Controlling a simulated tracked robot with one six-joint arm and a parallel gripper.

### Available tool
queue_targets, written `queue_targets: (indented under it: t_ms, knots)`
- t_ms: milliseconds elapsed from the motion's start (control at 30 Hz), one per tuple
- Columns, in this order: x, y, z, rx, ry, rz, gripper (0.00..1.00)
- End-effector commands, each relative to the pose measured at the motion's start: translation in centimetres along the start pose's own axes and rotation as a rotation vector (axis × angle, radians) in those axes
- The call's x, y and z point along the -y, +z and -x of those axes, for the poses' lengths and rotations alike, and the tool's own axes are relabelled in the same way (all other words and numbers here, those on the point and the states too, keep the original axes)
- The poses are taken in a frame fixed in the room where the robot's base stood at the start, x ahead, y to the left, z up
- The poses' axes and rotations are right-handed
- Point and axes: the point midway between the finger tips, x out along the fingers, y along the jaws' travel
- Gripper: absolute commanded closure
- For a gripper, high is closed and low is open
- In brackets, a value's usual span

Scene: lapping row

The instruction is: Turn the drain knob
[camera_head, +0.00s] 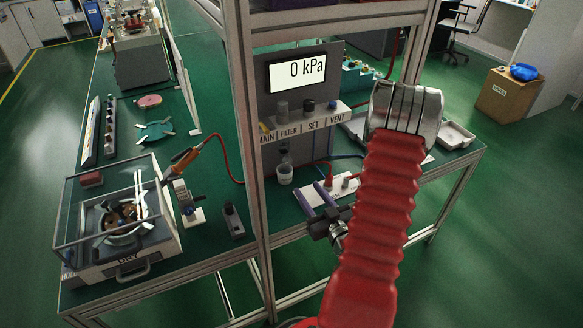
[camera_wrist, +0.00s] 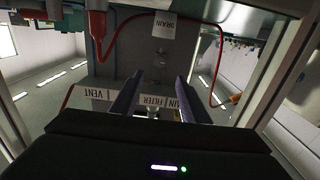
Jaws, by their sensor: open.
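The drain knob (camera_wrist: 159,67) looks like a small grey fitting on the grey panel, seen in the wrist view near the DRAIN label (camera_wrist: 164,25), which appears upside down. In the head view a small dark fitting shows under the panel's labelled ledge, above a white cup (camera_head: 285,175); detail is too small to tell. My gripper (camera_head: 311,190) is open and empty in front of the panel. In the wrist view its two fingers (camera_wrist: 159,88) stand either side of the knob in the picture, apart from it as far as I can tell.
The ledge (camera_head: 300,129) carries several knobs above labels including FILTER, SET and VENT. A frame post (camera_head: 244,130) stands left of the panel. A red hose (camera_head: 226,162) and a glass-sided box (camera_head: 118,220) are farther left.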

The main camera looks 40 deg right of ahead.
Motion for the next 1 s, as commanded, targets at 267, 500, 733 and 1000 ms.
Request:
queue_targets:
  t_ms: [267, 500, 733, 1000]
  knots:
    - [0.1, -0.1, -3.5, -0.001, -0.003, 0.003, 0.58]
    - [0.1, -0.1, -7.1, -0.002, -0.003, 0.002, 0.58]
    - [0.0, -0.1, -10.6, -0.002, -0.001, 0.001, 0.58]
    - [-0.1, -0.1, -12.8, -0.002, 0.001, 0.001, 0.58]
